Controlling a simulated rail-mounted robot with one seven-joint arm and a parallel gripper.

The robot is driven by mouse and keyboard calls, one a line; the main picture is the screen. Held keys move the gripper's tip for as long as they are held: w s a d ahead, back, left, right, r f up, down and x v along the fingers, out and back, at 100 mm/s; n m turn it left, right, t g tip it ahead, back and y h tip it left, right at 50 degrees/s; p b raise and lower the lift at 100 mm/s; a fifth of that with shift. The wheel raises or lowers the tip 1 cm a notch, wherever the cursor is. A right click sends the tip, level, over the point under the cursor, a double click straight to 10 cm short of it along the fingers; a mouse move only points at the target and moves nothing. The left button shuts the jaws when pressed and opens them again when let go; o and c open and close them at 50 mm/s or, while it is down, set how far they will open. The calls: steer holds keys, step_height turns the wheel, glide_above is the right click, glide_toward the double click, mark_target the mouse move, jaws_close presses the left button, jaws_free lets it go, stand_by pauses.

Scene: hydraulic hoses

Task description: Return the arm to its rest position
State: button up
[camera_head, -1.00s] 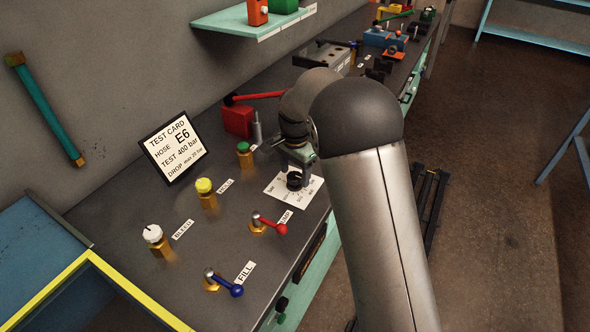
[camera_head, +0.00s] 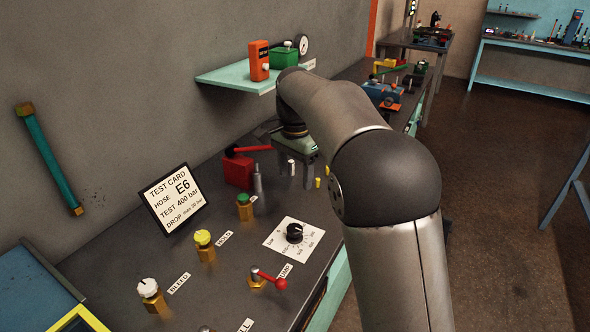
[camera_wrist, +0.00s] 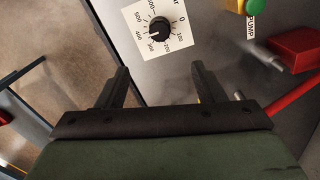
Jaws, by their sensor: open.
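My gripper (camera_wrist: 160,72) is open and empty, its two dark fingers apart in the wrist view. In the wrist view the knob (camera_wrist: 160,29) shows ahead of the fingers, not touched.
A red box with a lever (camera_head: 238,168), a green-capped valve (camera_head: 244,207), a yellow-capped valve (camera_head: 204,244), a white-capped valve (camera_head: 150,293) and a red lever valve (camera_head: 265,280) stand on the bench. A shelf (camera_head: 235,79) juts from the wall near my arm.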

steer(key=shift+r, duration=0.3)
steer(key=s+d+f+n, duration=0.1)
steer(key=s+d+n, duration=0.2)
steer(key=s+d, duration=0.7)
steer(key=s+d+f+n, duration=0.3)
steer(key=s+f, duration=0.2)
steer(key=s, duration=0.6)
steer(key=s+d+f+n, duration=0.2)
steer(key=s+f, duration=0.2)
steer(key=s, duration=0.7)
steer(key=shift+d+f+n, duration=0.4)
steer(key=shift+s, duration=0.1)
